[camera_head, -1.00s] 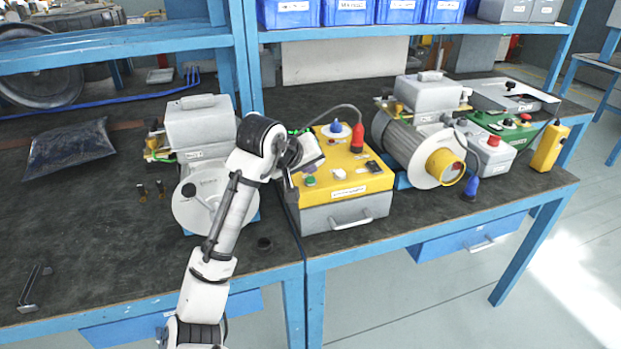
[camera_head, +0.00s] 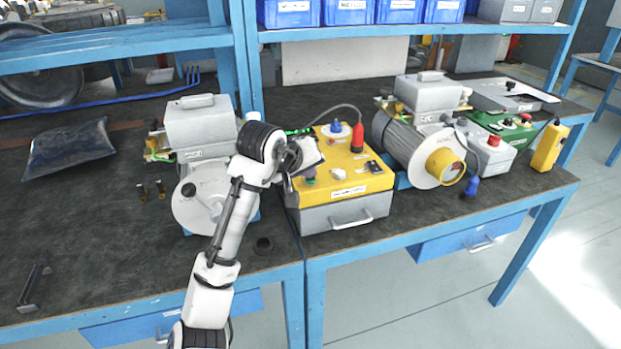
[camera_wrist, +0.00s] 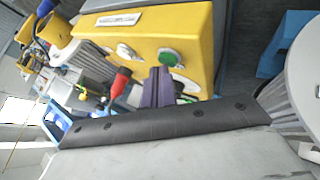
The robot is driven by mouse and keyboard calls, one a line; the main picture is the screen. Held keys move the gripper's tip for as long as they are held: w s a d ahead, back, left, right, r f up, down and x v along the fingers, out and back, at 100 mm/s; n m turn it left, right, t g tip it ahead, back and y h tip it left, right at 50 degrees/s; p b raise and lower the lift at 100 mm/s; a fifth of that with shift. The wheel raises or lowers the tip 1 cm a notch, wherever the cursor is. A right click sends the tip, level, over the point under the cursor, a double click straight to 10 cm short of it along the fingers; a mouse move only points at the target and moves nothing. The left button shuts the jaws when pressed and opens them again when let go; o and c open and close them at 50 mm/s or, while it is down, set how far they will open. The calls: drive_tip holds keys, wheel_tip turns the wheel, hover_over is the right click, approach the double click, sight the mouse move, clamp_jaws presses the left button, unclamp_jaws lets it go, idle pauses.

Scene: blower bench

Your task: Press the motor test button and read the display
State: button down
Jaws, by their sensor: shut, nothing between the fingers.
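The test box (camera_head: 345,215) has a yellow top and a grey front with a handle. On its top are a green button (camera_head: 310,181), a white switch (camera_head: 338,174) and a small dark panel (camera_head: 374,166), perhaps the display; no reading is legible. My gripper (camera_head: 308,172) is shut and empty, fingers pointing down at the box's left front corner, just over the green button and partly covering it. In the wrist view, the purple fingertips (camera_wrist: 162,72) reach toward the green button (camera_wrist: 170,57). I cannot tell whether they touch it.
A red plug (camera_head: 357,139) on a cable and a blue-and-white socket (camera_head: 336,127) are at the box's back. A blower motor (camera_head: 405,150) stands close on the right, another blower unit (camera_head: 198,125) on the left behind my arm. The bench's left front is mostly clear.

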sight(308, 185)
drive_tip(key=shift+f, duration=0.15)
idle(0.4)
drive_tip(key=shift+r+p, duration=0.8)
drive_tip(key=shift+p, duration=0.1)
wheel_tip(308, 185, up, 5)
drive_tip(key=p, duration=0.4)
drive_tip(key=shift+p, duration=0.4)
